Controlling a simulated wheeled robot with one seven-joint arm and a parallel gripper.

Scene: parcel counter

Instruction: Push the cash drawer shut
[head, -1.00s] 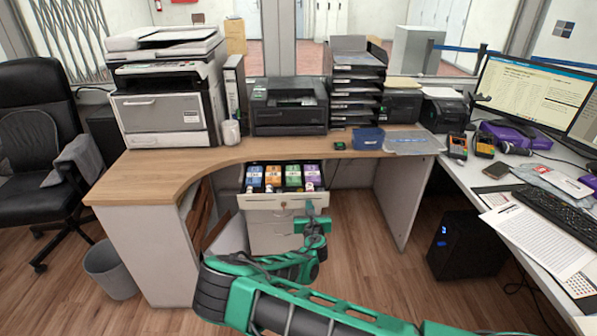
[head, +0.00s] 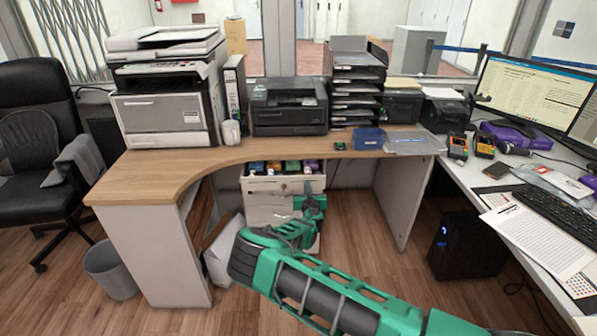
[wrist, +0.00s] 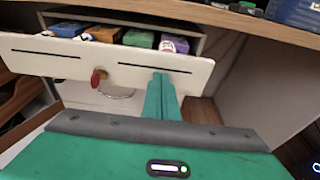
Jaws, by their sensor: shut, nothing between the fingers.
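The cash drawer (head: 262,185) is partly open under the wooden counter, with a pale front and the front ends of colored bundles showing inside. In the wrist view the drawer front (wrist: 60,58) has two dark slots and a red key in its lock. My gripper (wrist: 161,76) is shut and empty, its green fingertips at the right half of the drawer front. They look to be touching it or very close; I cannot tell which. In the head view my gripper (head: 309,189) is at the drawer's right side, partly hiding it.
The wooden counter (head: 130,180) overhangs the drawer. More drawers (head: 268,210) are below it. The counter's side panel (head: 397,195) stands to the right, with open floor between. A wastebasket (head: 111,270) and black chair (head: 35,150) are at the left.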

